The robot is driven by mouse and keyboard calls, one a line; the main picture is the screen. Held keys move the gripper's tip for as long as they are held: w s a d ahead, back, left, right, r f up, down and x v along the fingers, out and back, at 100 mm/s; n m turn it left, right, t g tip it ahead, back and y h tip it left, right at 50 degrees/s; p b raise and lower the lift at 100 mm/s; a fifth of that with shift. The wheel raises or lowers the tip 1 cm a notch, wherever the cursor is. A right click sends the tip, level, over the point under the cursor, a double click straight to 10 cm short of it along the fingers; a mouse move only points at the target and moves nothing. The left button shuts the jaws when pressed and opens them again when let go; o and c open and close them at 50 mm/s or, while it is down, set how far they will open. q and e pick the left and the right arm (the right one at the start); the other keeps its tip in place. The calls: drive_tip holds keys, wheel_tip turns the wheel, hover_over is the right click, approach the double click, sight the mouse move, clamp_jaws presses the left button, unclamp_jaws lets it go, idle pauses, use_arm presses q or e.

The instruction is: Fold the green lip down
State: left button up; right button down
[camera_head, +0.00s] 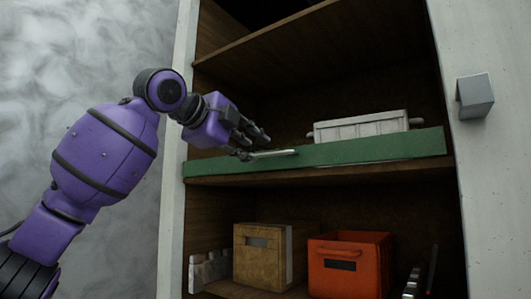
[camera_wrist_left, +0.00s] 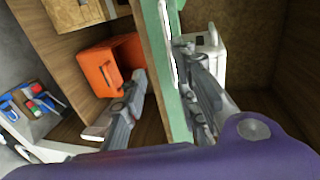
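The green lip (camera_head: 350,152) is a long bar along the front edge of the middle shelf, and it stands upright. It also shows in the left wrist view (camera_wrist_left: 158,45). My left gripper (camera_head: 279,146) is at the lip, left of its middle. Its fingers are apart, with the lip between them in the left wrist view (camera_wrist_left: 160,65). One finger is on the outer side, with a gap to the lip. The other fingers are on the shelf side, close to the lip; I cannot tell whether they touch. My right gripper is not in view.
A pale case (camera_head: 360,127) stands on the shelf behind the lip, right of my gripper. Below are a tan box (camera_head: 260,255) and an orange crate (camera_head: 350,262). Pale cabinet posts flank the opening; a grey block (camera_head: 475,96) sticks out from the right post.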

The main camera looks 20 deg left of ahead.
sight(270, 153)
use_arm(q)
drive_tip(key=w, duration=0.2)
drive_tip(key=w+d, duration=0.1)
drive_tip(key=w, duration=0.1)
drive_tip(key=w+d, duration=0.1)
drive_tip(key=w, duration=0.1)
drive_tip(key=shift+w+d+r, duration=0.1)
drive_tip(key=shift+w+d, duration=0.05)
drive_tip(key=shift+w, duration=0.1)
drive_tip(key=shift+c, duration=0.5)
clamp_jaws()
